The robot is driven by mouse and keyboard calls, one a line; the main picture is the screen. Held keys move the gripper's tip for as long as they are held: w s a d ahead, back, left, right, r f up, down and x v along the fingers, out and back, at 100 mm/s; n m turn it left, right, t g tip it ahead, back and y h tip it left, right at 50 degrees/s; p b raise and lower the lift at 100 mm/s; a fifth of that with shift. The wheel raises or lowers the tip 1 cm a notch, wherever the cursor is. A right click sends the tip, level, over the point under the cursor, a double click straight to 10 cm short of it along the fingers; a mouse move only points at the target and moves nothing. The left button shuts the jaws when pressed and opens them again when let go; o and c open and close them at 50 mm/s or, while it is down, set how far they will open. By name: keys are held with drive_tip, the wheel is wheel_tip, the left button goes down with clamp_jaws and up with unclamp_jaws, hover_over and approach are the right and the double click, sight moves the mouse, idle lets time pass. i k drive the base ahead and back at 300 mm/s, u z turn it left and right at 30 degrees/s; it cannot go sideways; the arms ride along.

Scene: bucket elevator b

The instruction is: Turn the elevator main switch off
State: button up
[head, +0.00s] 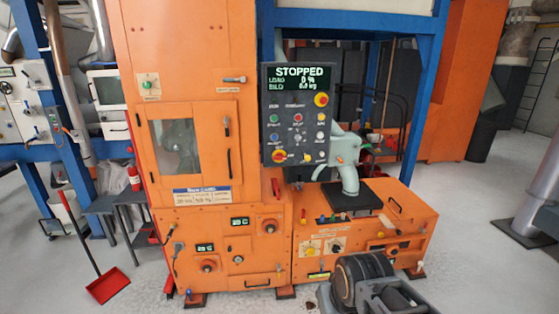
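A dark control panel (298,116) hangs on the front of the orange elevator machine (178,60). Its display (298,78) reads STOPPED, with a load of 0 %. A red-on-yellow control (279,156) sits at the panel's lower left, and an orange-yellow one (306,157) is beside it. A black knob (336,246) on a pale plate is on the low orange base. Labels are too small to read, so I cannot tell which control is the main switch or its position. My gripper's fingers do not show; a dark grey part, probably of my arm, is at the bottom right of centre.
A red emergency-type button (321,99) is at the panel's upper right. A pale green spout (348,170) stands right of the panel above a black plate. A red dustpan (107,286) lies on the left floor. The floor at right front is clear.

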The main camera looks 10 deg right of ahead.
sight(278, 156)
drive_tip(key=u, duration=0.4)
drive_tip(key=i, duration=0.35)
drive_tip(key=u, duration=0.75)
drive_tip(key=i, duration=1.3)
drive_tip(key=z, duration=0.9)
